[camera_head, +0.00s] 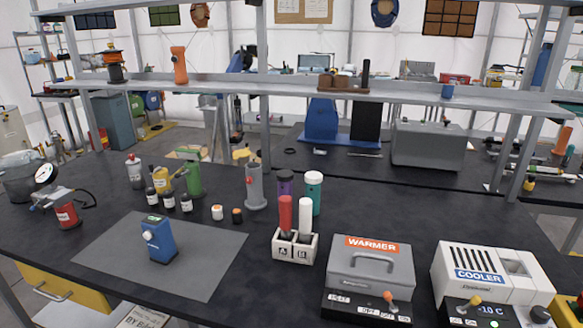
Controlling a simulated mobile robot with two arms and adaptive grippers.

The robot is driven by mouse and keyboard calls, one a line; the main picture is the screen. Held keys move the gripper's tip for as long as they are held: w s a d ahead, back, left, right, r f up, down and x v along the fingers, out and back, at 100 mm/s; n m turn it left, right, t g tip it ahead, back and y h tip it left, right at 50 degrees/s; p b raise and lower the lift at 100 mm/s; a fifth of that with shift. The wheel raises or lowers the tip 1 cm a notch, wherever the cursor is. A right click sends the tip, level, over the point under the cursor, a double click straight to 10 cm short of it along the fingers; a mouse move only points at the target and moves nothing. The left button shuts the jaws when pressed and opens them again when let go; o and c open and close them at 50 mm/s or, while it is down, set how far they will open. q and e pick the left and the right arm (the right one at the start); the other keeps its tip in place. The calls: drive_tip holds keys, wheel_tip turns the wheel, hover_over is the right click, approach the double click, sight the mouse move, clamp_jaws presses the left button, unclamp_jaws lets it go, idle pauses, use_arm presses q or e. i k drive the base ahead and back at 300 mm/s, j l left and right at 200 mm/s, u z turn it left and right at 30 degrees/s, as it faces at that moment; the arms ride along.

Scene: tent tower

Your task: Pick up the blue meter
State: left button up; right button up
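The blue meter (158,240) stands upright on a dark grey mat (205,272) at the left front of the black workbench. It is a small box with a green display on top and a pale round knob on its face. Nothing touches it, and the mat around it is bare. Neither of my grippers shows in the head view.
Several bottles (168,202) stand behind the mat. A white holder (294,247) with a red and a white tube stands right of it. The warmer (370,270) and cooler (487,275) fill the right front. A metal shelf (300,87) spans above the bench.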

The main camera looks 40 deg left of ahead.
sight(162, 250)
drive_tip(key=u, duration=1.95)
